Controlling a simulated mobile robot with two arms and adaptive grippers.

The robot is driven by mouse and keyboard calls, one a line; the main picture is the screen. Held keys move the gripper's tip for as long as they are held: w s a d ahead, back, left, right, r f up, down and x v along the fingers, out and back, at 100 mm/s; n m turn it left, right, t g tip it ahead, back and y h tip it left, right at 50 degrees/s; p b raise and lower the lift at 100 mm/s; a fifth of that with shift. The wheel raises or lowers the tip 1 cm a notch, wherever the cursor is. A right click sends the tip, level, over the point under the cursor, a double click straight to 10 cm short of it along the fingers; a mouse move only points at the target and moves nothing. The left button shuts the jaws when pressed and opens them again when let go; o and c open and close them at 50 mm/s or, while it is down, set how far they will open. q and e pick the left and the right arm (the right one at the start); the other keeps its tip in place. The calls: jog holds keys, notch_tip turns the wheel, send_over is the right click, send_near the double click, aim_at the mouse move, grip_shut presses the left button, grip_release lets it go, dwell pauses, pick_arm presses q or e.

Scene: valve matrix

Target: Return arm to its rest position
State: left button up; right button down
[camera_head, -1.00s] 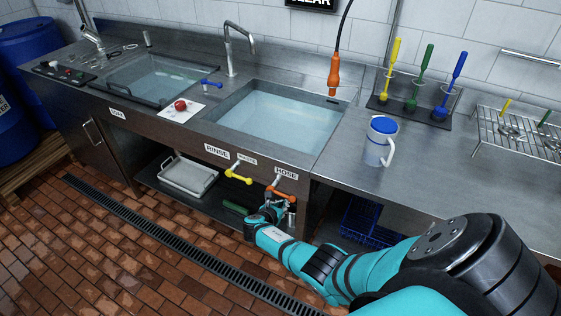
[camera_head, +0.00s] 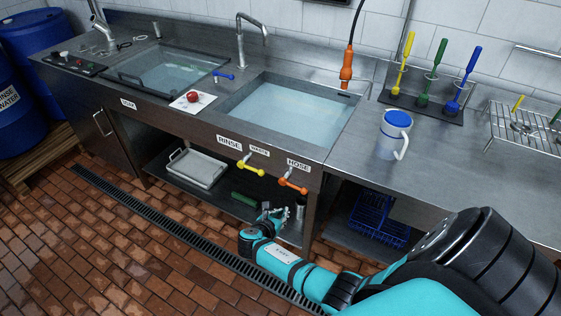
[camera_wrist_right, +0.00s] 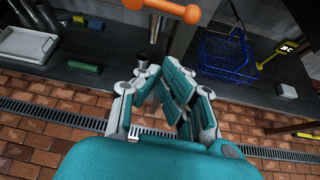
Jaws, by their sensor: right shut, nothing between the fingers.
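My right arm reaches in from the bottom right of the head view, with its right gripper (camera_head: 273,214) low in front of the sink counter. The gripper sits below the orange hose valve handle (camera_head: 293,186) and is apart from it. In the right wrist view the gripper (camera_wrist_right: 165,85) has its fingers together with nothing between them. The orange handle also shows at the top of that view (camera_wrist_right: 160,8), beyond the fingers. A yellow valve handle (camera_head: 250,168) is to its left in the head view. My left gripper is not in view.
The counter's lower shelf holds a grey tray (camera_head: 198,168), a green block (camera_head: 245,199) and a blue wire basket (camera_head: 378,220). A white jug with a blue lid (camera_head: 393,134) stands on the counter. The tiled floor (camera_head: 130,250) with its drain is clear.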

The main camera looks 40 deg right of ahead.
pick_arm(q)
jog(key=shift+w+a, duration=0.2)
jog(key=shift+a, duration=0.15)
pick_arm(e)
jog(key=shift+s, duration=0.1)
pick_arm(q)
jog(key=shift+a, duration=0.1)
